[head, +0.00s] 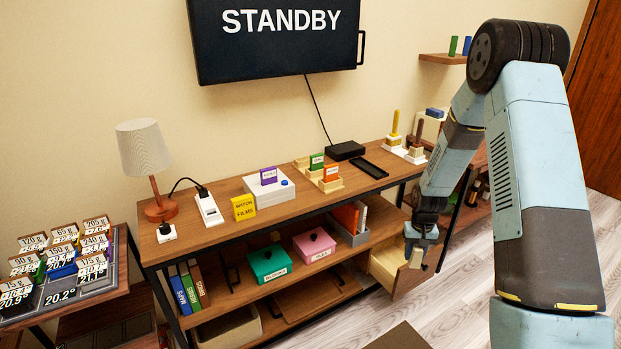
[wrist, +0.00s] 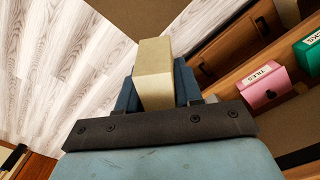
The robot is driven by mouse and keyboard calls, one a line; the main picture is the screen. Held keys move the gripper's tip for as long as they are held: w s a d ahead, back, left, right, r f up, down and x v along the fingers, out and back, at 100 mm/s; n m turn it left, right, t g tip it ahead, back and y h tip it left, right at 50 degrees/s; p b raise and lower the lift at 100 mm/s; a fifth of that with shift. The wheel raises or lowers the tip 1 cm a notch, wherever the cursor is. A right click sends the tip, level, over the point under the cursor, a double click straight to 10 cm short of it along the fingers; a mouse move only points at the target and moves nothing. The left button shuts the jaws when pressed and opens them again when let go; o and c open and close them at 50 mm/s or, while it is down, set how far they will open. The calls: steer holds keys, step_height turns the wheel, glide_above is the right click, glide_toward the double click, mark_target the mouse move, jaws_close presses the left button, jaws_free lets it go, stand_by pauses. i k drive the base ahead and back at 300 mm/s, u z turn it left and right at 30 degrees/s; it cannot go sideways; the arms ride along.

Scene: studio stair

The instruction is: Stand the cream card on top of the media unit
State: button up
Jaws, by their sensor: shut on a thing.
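My gripper (head: 417,254) is at the right end of the media unit (head: 222,232), below its top and beside an open drawer. In the wrist view my gripper (wrist: 155,92) is shut on a cream, block-like thing (wrist: 152,72), which I take to be the cream card. It sticks out past the dark blue fingers. In the head view only a small pale part of it shows between the fingers. The unit's top carries a yellow card, a purple card in a white holder, and green and orange cards in pale wooden holders.
The open drawer (head: 384,265) juts out just left of my gripper. A black box (head: 345,150) and a lamp (head: 145,160) stand on the top. Green (head: 269,263) and pink (head: 314,245) boxes sit on the shelf below. The top's front right part looks clear.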

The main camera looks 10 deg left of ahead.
mark_target(393, 165)
steer(key=z, duration=0.05)
steer(key=i, duration=0.85)
steer(key=u, duration=0.1)
